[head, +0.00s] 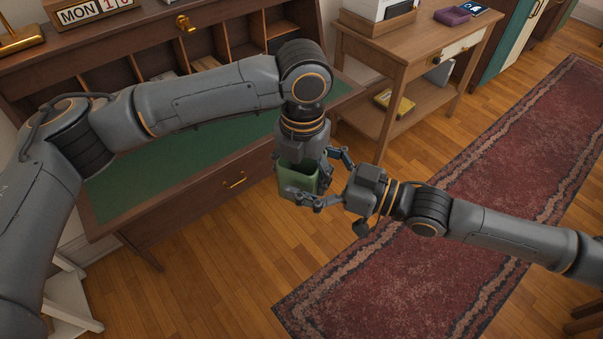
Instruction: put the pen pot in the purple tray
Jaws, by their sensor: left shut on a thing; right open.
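The pen pot (299,185) is a green, square-sided pot in the middle of the head view, held in the air in front of the desk. My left gripper (300,166) points down and is shut on it; its fingertips are largely hidden. My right gripper (322,180) comes in from the right and is open, its fingers spread close to the pot's right side. I cannot tell whether they touch it. The purple tray (453,16) lies on top of the wooden side table at the upper right, well away from both grippers.
The desk (130,185) with a green top and cubbyholes stands at the left. The side table (405,45) also carries a white box-like object (372,10) and a dark blue item beside the tray. A yellow object (394,103) lies on its lower shelf. A red rug (430,220) covers open floor.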

